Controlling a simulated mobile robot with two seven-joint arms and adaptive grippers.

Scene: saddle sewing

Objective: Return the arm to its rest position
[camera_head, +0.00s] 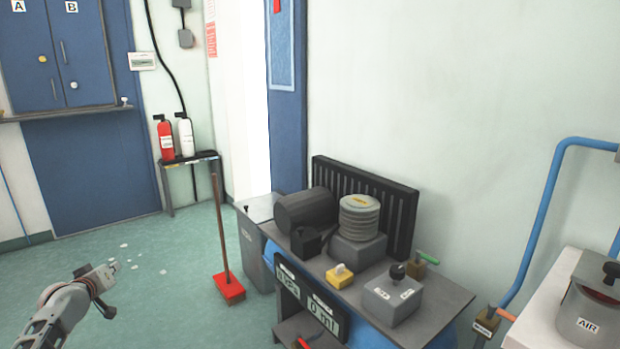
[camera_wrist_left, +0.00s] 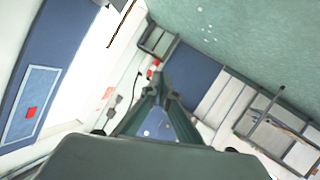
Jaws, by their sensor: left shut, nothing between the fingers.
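My left arm enters the head view at the lower left. Its gripper (camera_head: 107,268) is over the green floor, away from the bench and everything on it. In the left wrist view the fingers of this gripper (camera_wrist_left: 161,84) come together at their tips, with nothing held between them. My right gripper is in neither view.
A grey bench (camera_head: 447,300) with machine parts stands right of centre. Fire extinguishers (camera_head: 165,138) stand on a small table (camera_head: 170,162) at the back. Open floor surrounds the left gripper.

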